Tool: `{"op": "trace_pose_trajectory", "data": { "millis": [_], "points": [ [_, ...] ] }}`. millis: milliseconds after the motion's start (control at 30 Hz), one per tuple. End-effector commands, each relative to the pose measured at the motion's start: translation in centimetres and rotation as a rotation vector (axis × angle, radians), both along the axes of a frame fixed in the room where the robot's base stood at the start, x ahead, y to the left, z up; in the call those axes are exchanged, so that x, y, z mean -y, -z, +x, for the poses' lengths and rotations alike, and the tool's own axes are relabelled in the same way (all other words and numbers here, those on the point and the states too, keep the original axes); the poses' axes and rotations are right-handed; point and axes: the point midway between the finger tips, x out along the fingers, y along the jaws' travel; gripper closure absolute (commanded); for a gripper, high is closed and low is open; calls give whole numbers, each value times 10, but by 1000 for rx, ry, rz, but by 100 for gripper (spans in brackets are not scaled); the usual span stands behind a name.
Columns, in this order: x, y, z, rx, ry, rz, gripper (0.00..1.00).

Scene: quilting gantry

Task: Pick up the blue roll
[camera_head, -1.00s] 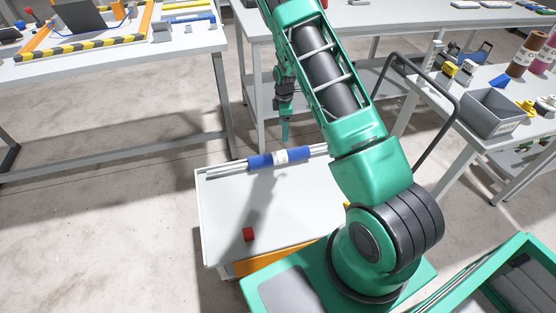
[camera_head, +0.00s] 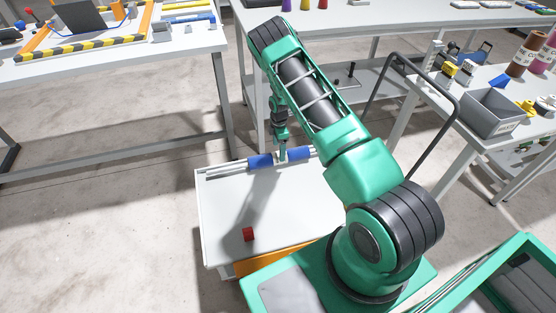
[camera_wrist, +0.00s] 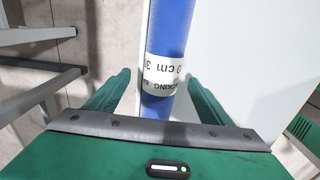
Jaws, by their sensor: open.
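My gripper (camera_head: 282,157) points down at the roll's middle, in front of the label in the head view. In the wrist view the blue roll (camera_wrist: 170,30) runs between the two green fingers of my gripper (camera_wrist: 158,88), with a gap on each side. The fingers are open and hold nothing. The label's printed text shows upside down there. Whether the fingertips reach below the roll I cannot tell.
A grey bin (camera_head: 490,114) stands on the right-hand table. A workbench (camera_head: 120,62) with a striped frame is at the upper left. The low table's middle is clear.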

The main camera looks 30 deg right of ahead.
Motion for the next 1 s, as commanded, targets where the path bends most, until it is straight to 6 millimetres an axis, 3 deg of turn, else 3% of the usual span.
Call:
{"op": "trace_pose_trajectory", "data": {
  "millis": [267, 533, 800, 1000],
  "points": [
    [0, 39, -3, -3, 0, 0, 26],
    [0, 42, -2, -1, 0, 0, 26],
    [0, 42, -2, -1, 0, 0, 88],
    [0, 41, -1, 0, 0, 0, 88]
  ]
}}
